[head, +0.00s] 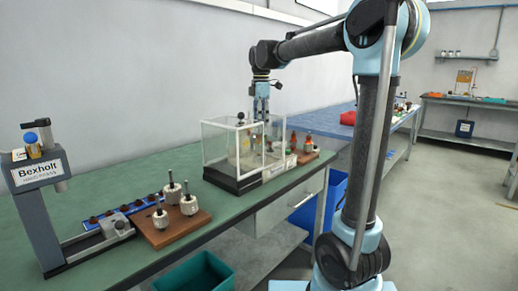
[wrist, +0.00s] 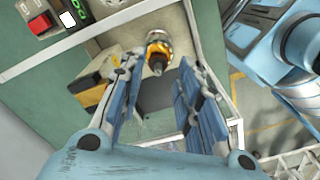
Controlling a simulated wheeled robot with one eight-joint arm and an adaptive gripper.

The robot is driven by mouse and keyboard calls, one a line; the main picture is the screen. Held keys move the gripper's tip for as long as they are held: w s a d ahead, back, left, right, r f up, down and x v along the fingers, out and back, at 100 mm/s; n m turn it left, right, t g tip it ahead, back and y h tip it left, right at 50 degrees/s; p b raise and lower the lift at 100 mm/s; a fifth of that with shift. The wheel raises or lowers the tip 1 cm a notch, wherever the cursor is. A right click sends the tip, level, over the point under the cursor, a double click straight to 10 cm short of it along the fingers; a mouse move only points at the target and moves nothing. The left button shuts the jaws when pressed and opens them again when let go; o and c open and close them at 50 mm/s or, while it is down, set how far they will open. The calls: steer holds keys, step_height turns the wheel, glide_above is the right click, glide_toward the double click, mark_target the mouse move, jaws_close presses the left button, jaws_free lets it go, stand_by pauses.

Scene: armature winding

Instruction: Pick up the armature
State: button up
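A clear-walled case (head: 206,146) with a dark base stands on the green bench. In the wrist view, an armature (wrist: 158,49) with copper-coloured windings and a dark tip shows inside the case, beyond my fingertips. It is hard to make out in the head view. My gripper (head: 262,112) hangs pointing down over the case, and in the wrist view (wrist: 158,68) its two blue fingers are spread with nothing between them. The fingers look apart from the armature. I cannot tell how far below them it is.
Several pale parts with upright shafts stand on a wooden block (head: 181,231) at left, beside the Bexholt press (head: 40,175). The case's walls and frame surround the space below my gripper. A red button (wrist: 39,24) shows beside the case. A wooden board (head: 308,157) with small parts lies right of it.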

steer(key=shift+a+f, duration=0.2)
steer(key=shift+f, duration=1.15)
steer(key=shift+a+f, duration=0.15)
steer(key=shift+f, duration=1.15)
jaws_close()
